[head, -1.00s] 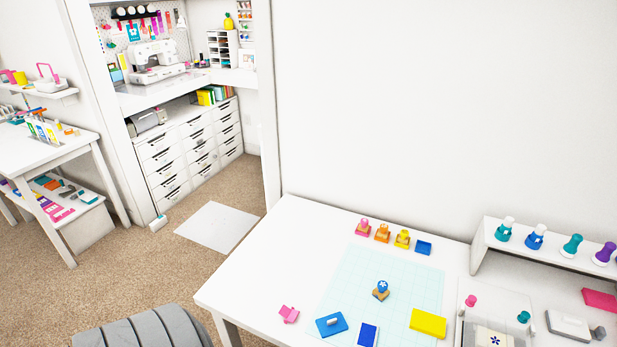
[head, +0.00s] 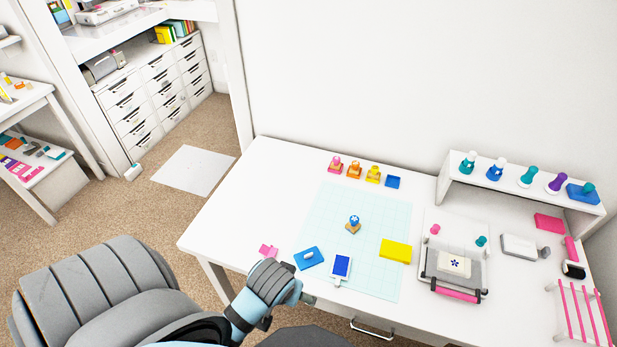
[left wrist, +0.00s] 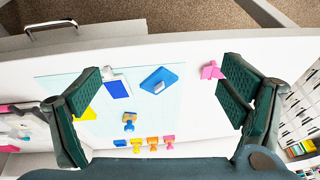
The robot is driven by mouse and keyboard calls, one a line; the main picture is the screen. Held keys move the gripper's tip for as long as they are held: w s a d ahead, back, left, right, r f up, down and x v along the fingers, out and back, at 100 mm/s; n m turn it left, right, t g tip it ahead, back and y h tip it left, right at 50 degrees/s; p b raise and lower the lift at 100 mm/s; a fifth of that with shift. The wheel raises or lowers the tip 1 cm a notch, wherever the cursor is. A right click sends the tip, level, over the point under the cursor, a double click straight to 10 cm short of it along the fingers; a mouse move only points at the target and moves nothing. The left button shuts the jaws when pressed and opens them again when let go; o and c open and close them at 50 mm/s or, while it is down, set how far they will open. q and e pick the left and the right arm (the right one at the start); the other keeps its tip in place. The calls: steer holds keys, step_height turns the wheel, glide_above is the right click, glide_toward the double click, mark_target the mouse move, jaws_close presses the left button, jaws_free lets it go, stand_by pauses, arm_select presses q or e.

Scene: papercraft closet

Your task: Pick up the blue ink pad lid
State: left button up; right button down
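A flat blue piece with a small white grip on top (head: 308,258), which looks like the blue ink pad lid, lies near the table's front edge, left of the mat's front part. It also shows in the left wrist view (left wrist: 154,76), between my spread fingers. A blue ink pad with a white border (head: 341,266) lies just right of it. My left gripper (left wrist: 163,82) is open and empty above the table. In the head view its arm comes in at the table's front edge, and its fingers are mostly hidden. My right gripper is not in view.
A pink piece (head: 268,251) lies just left of the lid. A yellow block (head: 395,251) and a blue stamp (head: 353,223) are on the pale grid mat (head: 320,222). Coloured stamps stand behind. A press (head: 455,268) and shelf (head: 520,178) are at right.

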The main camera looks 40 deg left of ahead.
mark_target(309, 255)
arm_select(q)
steer(key=w+r+n+g+y, duration=0.1)
steer(key=w+n+y, duration=0.1)
steer(key=w+n, duration=0.9)
steer(key=shift+m, duration=0.8)
steer(key=b+x, duration=0.1)
steer(key=x, duration=0.4)
steer(key=w+b+x, duration=0.1)
steer(key=x, duration=0.4)
steer(key=w+b+x, duration=0.1)
steer(key=x, duration=0.3)
steer(key=shift+w+a+b, duration=0.1)
steer(key=shift+a+b, duration=0.25)
steer(key=shift+a, duration=0.1)
steer(key=c, duration=0.9)
